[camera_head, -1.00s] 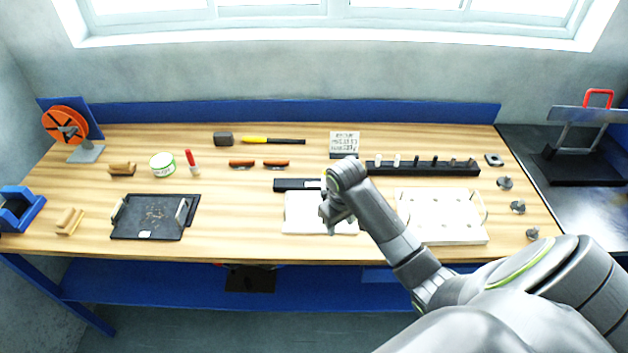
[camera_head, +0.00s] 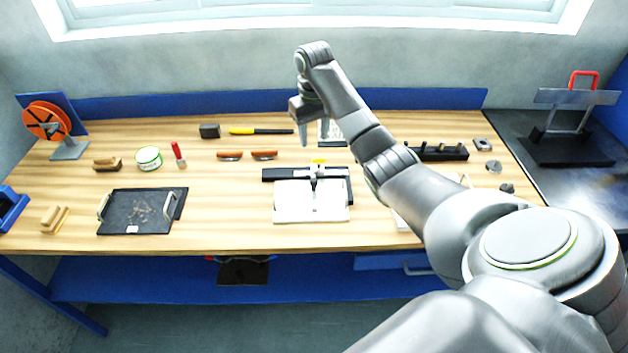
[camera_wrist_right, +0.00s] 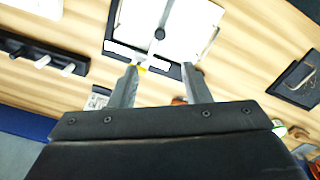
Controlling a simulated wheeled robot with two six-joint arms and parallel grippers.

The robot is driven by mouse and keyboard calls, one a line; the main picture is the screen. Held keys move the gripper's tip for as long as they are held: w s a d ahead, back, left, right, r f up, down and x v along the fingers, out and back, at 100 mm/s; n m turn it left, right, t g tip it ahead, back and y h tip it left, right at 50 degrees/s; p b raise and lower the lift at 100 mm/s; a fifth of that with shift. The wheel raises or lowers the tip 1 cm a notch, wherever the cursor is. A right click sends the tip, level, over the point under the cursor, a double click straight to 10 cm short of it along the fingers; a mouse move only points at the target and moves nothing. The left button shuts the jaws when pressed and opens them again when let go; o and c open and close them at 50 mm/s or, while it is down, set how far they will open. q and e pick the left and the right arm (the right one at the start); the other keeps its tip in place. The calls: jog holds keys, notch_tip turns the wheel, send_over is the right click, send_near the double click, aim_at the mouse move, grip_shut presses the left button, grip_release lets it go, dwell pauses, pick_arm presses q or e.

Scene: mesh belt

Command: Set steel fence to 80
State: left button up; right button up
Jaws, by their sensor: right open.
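A white board (camera_head: 291,209) with a black rail (camera_head: 284,174) across its back lies mid-bench. A narrow steel piece, seemingly the steel fence (camera_head: 314,187), runs from the rail over the board, with a yellow mark (camera_head: 318,161) at its back end. The steel piece (camera_wrist_right: 164,15) and a dark round knob (camera_wrist_right: 159,33) on it also show in the right wrist view. My right gripper (camera_head: 303,130) hangs above the bench behind the rail, apart from it. Its fingers (camera_wrist_right: 159,70) are open and empty in the wrist view. Any scale numbers are too small to read. My left gripper is out of view.
A small sign (camera_head: 333,131) stands behind the board, partly hidden by my arm. A black peg rack (camera_head: 440,152) is to the right. Orange-brown handled tools (camera_head: 264,155), a hammer (camera_head: 262,131) and a dark tray (camera_head: 142,210) lie left. Bench between tray and board is clear.

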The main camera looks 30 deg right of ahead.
jog(key=b, duration=0.9)
send_over(314, 180)
notch_tip(314, 180, down, 10)
jog(key=shift+f, duration=0.2)
notch_tip(314, 180, down, 3)
jog(key=shift+r+b, duration=0.15)
jog(key=shift+b, duration=0.3)
jog(key=shift+f+p, duration=0.3)
jog(key=shift+f, duration=1)
grip_shut()
